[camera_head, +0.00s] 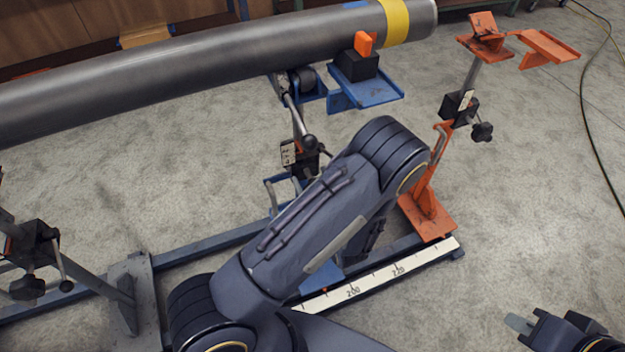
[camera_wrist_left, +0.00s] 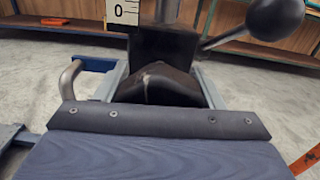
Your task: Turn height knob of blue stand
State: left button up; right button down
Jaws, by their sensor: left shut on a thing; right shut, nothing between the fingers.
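The blue stand (camera_head: 366,93) holds the near-right part of a big grey pipe on its top. Its black clamp block (camera_head: 307,165) carries a scale plate and a ball-ended lever; my left arm hides its knob in the head view. In the left wrist view, the black, worn height knob (camera_wrist_left: 158,84) sits below the clamp block (camera_wrist_left: 163,45), right at the front edge of my left gripper (camera_wrist_left: 160,108). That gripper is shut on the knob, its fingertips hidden. My right gripper (camera_head: 520,324) is shut and empty at the lower right, away from the stand.
The pipe (camera_head: 200,65) with a yellow band spans the top left. An orange stand (camera_head: 430,205) is right of my left arm. A scale rail (camera_head: 385,272) runs along the floor. Another stand (camera_head: 35,250) is at the left.

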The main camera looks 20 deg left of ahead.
pick_arm(q)
jog(key=n+b, duration=0.2)
jog(key=n, duration=0.1)
jog(key=n+b, duration=0.1)
jog(key=b, duration=0.1)
jog(key=shift+f+n, duration=0.25)
jog(key=shift+n, duration=0.05)
jog(key=shift+s+a+n+b, duration=0.1)
jog(key=shift+n+b, duration=2.65)
jog(key=shift+b, duration=0.2)
jog(key=shift+s+n+b, duration=0.1)
jog(key=shift+n+b, duration=2.65)
jog(key=shift+b, duration=0.15)
jog(key=o, duration=1)
jog(key=shift+r, duration=0.1)
